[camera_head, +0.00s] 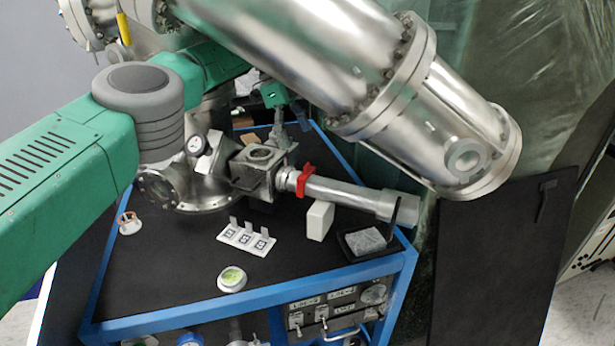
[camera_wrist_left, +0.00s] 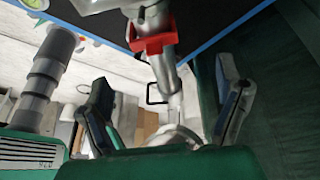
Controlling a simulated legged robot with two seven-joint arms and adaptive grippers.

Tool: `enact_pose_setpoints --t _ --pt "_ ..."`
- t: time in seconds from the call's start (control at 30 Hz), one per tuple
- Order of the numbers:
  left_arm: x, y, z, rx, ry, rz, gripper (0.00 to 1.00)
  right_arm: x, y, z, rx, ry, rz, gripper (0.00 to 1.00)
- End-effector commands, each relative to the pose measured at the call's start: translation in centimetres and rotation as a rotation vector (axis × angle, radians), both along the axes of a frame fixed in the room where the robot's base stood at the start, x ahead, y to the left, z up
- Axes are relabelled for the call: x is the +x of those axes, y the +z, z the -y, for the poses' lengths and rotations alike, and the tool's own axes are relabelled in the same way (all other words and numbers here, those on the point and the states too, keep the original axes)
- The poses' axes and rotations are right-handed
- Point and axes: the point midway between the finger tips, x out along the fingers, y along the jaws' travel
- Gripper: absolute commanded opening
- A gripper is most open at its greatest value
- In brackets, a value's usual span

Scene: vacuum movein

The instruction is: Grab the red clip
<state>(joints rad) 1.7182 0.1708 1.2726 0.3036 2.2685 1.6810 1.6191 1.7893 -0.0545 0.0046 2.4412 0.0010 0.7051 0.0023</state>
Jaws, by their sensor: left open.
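The red clip (camera_head: 303,180) sits around the metal pipe (camera_head: 345,194), where the pipe joins the square valve block (camera_head: 262,170). In the left wrist view the red clip (camera_wrist_left: 152,40) shows on the pipe near the top, beyond my fingers. My left gripper (camera_wrist_left: 163,78) is open and empty, one finger at each side of that view. It is apart from the clip. In the head view my green left arm reaches in from the left, and its gripper end is small and partly hidden behind the equipment. My right gripper is not in view.
A large steel cylinder (camera_head: 380,75) hangs over the back right of the black-topped, blue-edged cart (camera_head: 180,280). A white block (camera_head: 319,220), a white marker holder (camera_head: 247,237), a small tray (camera_head: 366,242) and a round green-faced dish (camera_head: 232,279) stand in front.

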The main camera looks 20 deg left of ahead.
Motion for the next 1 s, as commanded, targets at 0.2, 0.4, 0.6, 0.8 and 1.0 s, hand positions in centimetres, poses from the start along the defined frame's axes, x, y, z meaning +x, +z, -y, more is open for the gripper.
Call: enact_pose_setpoints --t 0.2,0.4,0.6,0.8,1.0 --pt "-0.7 -4.0 1.3 -0.001 -0.006 -0.003 0.85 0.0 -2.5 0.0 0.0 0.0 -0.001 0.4" --pt "-1.0 -6.2 2.3 -0.001 -0.003 -0.001 0.85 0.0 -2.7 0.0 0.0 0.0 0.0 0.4" --pt "-1.2 -7.6 2.8 0.0 -0.004 0.0 0.85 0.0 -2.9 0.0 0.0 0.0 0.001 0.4" --pt "-1.8 -10.6 3.7 0.0 -0.005 -0.001 0.85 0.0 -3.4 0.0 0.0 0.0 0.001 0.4" --pt "-1.9 -11.6 4.1 0.0 -0.004 0.001 0.85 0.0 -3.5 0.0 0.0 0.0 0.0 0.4"
